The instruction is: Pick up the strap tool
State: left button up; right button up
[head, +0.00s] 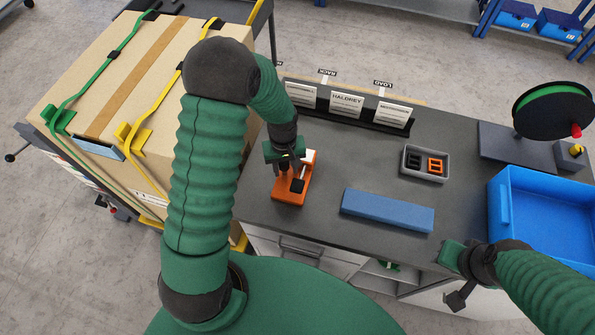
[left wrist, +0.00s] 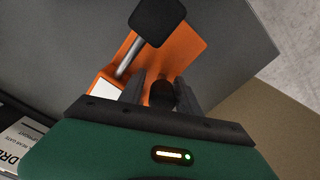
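The strap tool is an orange body with a black pad and a metal rod (head: 291,190), lying on the dark bench top near its left front edge. In the left wrist view its orange plate (left wrist: 184,48) fills the upper middle, with the black pad (left wrist: 158,20) above. My left gripper (head: 286,162) is down at the tool's far end. In the left wrist view its two fingers (left wrist: 161,92) stand apart on either side of a dark knob, and a gap shows beside it. My right gripper (head: 455,275) is at the bench's front edge, away from the tool; its fingers are unclear.
A blue block (head: 387,211) lies right of the tool. A grey tray (head: 425,176) with small black and orange parts, a blue bin (head: 507,210) and a reel (head: 553,110) stand farther right. A card rack (head: 346,104) lines the back. A strapped carton (head: 105,105) is at left.

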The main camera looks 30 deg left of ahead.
pick_arm(q)
jog(key=shift+w+f, duration=0.15)
jog(key=shift+f, duration=0.1)
jog(key=shift+w+a+f, duration=0.1)
jog(key=shift+a+f, duration=0.05)
jog(key=shift+a, duration=0.25)
jog(key=c, duration=0.3)
jog(key=shift+a, duration=0.15)
jog(key=c, duration=0.5)
grip_shut()
jog(key=shift+d, duration=0.3)
jog(key=shift+a, duration=0.1)
